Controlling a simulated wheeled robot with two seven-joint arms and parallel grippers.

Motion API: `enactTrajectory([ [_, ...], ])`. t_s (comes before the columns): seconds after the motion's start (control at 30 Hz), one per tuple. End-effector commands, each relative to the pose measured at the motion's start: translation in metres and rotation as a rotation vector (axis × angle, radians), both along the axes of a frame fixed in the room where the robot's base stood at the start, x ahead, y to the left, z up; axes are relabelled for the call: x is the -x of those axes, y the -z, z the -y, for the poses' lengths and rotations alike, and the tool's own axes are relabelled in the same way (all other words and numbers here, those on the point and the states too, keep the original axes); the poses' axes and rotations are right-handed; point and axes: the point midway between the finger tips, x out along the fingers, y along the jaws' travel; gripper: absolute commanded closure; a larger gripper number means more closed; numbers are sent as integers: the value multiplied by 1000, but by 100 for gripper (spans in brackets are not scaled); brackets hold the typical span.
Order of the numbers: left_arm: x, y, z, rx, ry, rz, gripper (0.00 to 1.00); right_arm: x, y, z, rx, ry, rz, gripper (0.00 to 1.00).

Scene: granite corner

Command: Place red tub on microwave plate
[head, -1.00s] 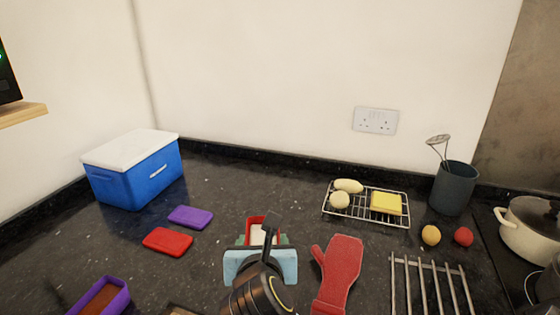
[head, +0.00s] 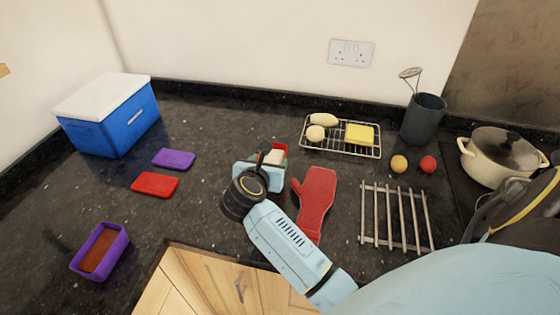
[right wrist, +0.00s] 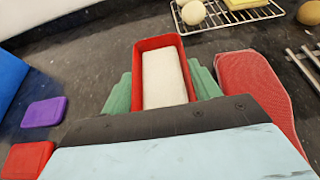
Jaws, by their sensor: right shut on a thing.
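The red tub (right wrist: 141,46) is a rectangular open container with a white block inside. My right gripper (right wrist: 163,84) is shut on it, with green fingers at both long sides in the right wrist view. In the head view the red tub (head: 279,146) is mostly hidden behind my right gripper (head: 265,160), over the dark counter. I cannot tell whether the tub touches the counter. The microwave plate is not in view. My left gripper is not in view.
A red mitt (head: 316,200) lies just right of the tub. A purple tub (head: 120,262), red lid (head: 155,185), purple lid (head: 173,159) and blue cooler (head: 118,130) are left. A wire rack (head: 340,152) with food is behind right; a metal trivet (head: 368,220) is nearer.

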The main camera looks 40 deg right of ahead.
Motion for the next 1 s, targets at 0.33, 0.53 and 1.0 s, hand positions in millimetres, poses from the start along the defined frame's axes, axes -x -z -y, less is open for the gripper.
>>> enactTrajectory([
  [0.33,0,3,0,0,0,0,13,0,41,0,4,-2,0,74],
  [0.53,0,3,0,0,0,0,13,-1,47,0,1,-1,5,74],
  [1.0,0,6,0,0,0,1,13,0,51,0,0,-1,2,17],
])
